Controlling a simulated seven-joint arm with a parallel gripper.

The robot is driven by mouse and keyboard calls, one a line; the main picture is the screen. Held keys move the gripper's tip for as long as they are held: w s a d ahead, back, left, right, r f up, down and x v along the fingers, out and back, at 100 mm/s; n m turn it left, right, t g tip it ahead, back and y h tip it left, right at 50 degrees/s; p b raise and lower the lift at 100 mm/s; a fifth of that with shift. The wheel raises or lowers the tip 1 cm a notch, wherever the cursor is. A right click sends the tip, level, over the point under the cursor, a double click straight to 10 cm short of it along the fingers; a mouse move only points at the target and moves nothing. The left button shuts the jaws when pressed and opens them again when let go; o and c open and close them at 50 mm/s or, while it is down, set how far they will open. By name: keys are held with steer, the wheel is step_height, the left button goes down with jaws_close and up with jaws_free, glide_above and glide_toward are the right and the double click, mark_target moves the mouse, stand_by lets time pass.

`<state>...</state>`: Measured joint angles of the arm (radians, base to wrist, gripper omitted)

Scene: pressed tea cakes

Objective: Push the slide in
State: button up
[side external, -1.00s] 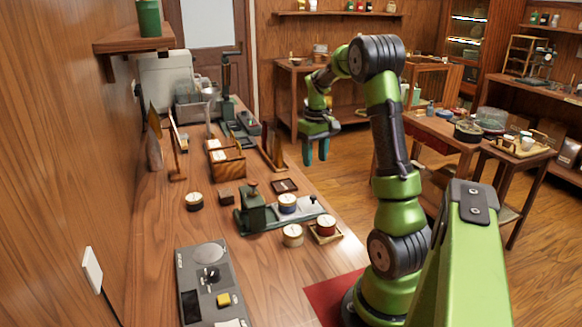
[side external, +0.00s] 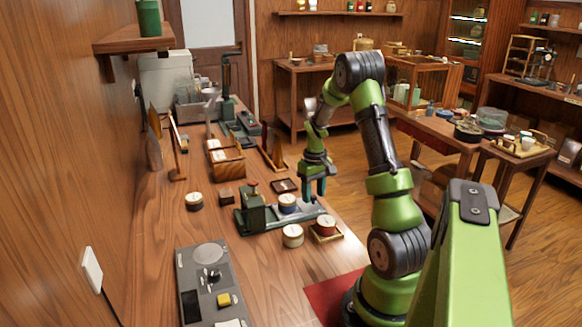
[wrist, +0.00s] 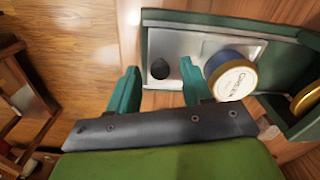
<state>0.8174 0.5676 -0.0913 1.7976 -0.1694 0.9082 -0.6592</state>
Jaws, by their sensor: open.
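The slide (side external: 304,210) is a silver plate on the green press (side external: 254,212), pulled out to the right of the press body. A blue-sided tin (side external: 287,203) with a pale lid sits on it. In the wrist view the slide (wrist: 190,45) carries a black knob (wrist: 159,69) near its outer end, with the tin (wrist: 232,78) beyond it. In the side view my gripper (side external: 314,194) is over the slide's outer end.
A cream tin (side external: 292,236) and a red tin (side external: 326,224) on a small wooden tray stand in front of the press. A dark tray (side external: 285,186) lies behind it. A grey control panel (side external: 211,284) lies at the front left. The table's right edge is close.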

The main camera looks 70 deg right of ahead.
mark_target(281, 200)
jaws_close()
steer(key=w+a, duration=0.7)
steer(key=shift+w+a+r, duration=0.1)
steer(key=shift+w+a, duration=0.2)
steer(key=shift+c, duration=1.1)
jaws_free()
steer(key=shift+o, duration=1.1)
step_height(281, 200, up, 17)
